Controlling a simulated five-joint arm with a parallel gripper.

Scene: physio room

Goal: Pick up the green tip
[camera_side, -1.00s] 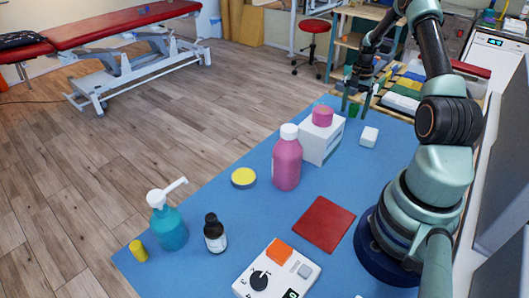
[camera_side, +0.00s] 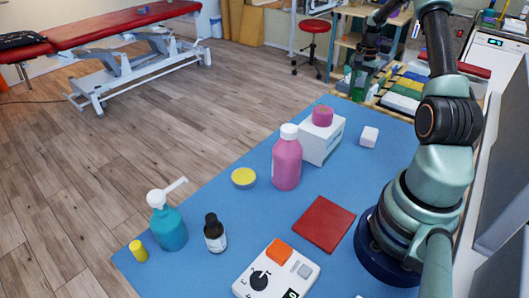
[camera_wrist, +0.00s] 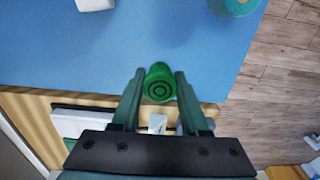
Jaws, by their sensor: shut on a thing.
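The green tip (camera_wrist: 159,83) is a small green cylinder with dark rings on its end face. In the wrist view it sits between the two fingers of my gripper (camera_wrist: 160,78), which are shut on its sides. In the side view my gripper (camera_side: 364,78) is at the far end of the blue table (camera_side: 215,205), pointing down. The green tip (camera_side: 357,94) shows small below the fingers, seemingly raised off the table. The fingers hide part of it.
A white cube (camera_side: 369,137) is on the table near my gripper. A white box (camera_side: 321,142) with a pink cap and a pink bottle (camera_side: 287,163) stand further forward. A red square pad (camera_side: 324,223) lies near my base. Shelving with boxes is behind.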

